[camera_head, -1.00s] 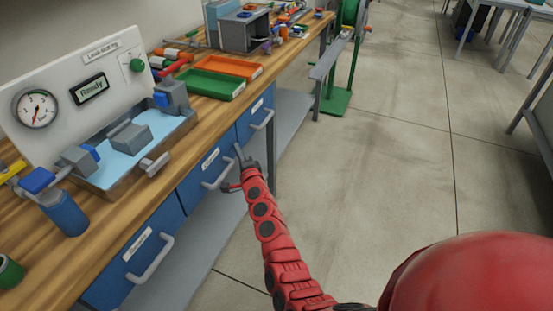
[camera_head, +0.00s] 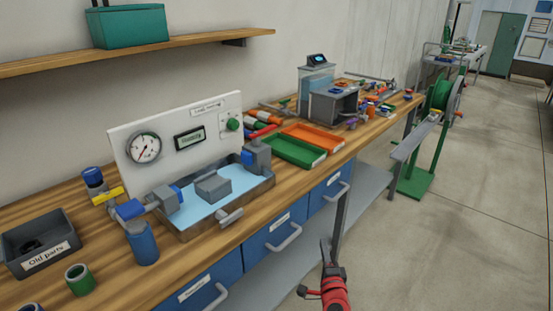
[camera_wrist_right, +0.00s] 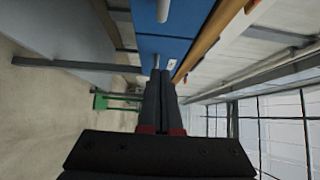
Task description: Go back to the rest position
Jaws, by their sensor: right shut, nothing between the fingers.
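My right gripper (camera_head: 326,250) is at the lower middle of the head view, in front of the workbench and right of its blue drawers (camera_head: 272,242). It is shut and empty. In the right wrist view its two dark fingers (camera_wrist_right: 160,82) lie together and point toward a blue drawer front (camera_wrist_right: 172,46). In the head view the fingers show apart from the drawer handles (camera_head: 285,239). The drawers look shut. My left gripper is in neither view.
On the bench stand a leak-test rig (camera_head: 180,135) with a water basin, a green tray (camera_head: 295,150), an orange tray (camera_head: 318,137) and an "Old parts" bin (camera_head: 42,262). A green reel stand (camera_head: 428,165) stands beyond. The floor (camera_head: 460,240) to the right is clear.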

